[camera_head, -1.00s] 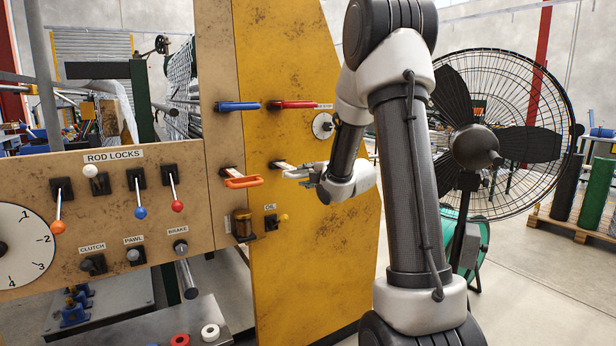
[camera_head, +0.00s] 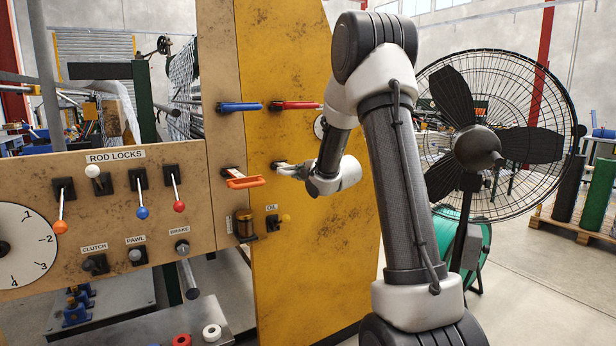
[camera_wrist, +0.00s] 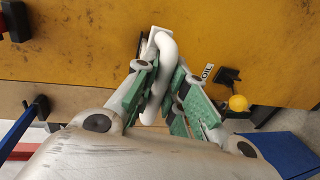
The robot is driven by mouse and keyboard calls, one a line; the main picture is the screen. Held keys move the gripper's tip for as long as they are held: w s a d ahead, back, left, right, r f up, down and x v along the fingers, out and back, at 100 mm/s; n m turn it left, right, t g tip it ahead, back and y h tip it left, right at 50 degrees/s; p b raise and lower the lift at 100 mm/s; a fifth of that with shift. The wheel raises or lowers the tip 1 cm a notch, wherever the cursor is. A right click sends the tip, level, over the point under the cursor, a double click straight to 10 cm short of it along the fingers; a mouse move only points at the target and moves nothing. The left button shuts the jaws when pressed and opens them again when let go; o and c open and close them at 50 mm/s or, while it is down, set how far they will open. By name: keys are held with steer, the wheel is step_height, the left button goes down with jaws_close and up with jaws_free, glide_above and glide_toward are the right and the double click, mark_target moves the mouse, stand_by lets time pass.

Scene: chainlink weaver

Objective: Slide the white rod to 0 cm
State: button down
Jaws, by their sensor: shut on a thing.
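The white rod (camera_head: 281,166) comes out of a slot in the yellow panel, right of the orange rod. Only a short part of it shows in the head view. My gripper (camera_head: 301,171) is at its outer end, close to the panel. In the wrist view the rod's rounded white handle (camera_wrist: 165,52) lies between the green finger pads, and my gripper (camera_wrist: 162,76) is shut on it. The fingers and my wrist hide part of the handle. I cannot read a scale by the rod.
The orange rod (camera_head: 244,182) sticks out just left of my gripper. Blue (camera_head: 240,106) and red (camera_head: 297,105) rods are above. A yellow-knobbed oil lever (camera_wrist: 238,103) is close below. Rod-lock levers (camera_head: 139,205) are at left. A large fan (camera_head: 478,146) stands right.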

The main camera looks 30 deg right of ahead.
steer(key=x, duration=0.2)
steer(key=r+x, duration=0.1)
steer(key=x, duration=0.1)
steer(key=shift+w+d+f, duration=0.1)
steer(key=shift+w, duration=0.25)
steer(key=c, duration=1.5)
jaws_free()
steer(key=shift+w, duration=0.15)
steer(key=shift+o, duration=0.2)
steer(key=v, duration=1.2)
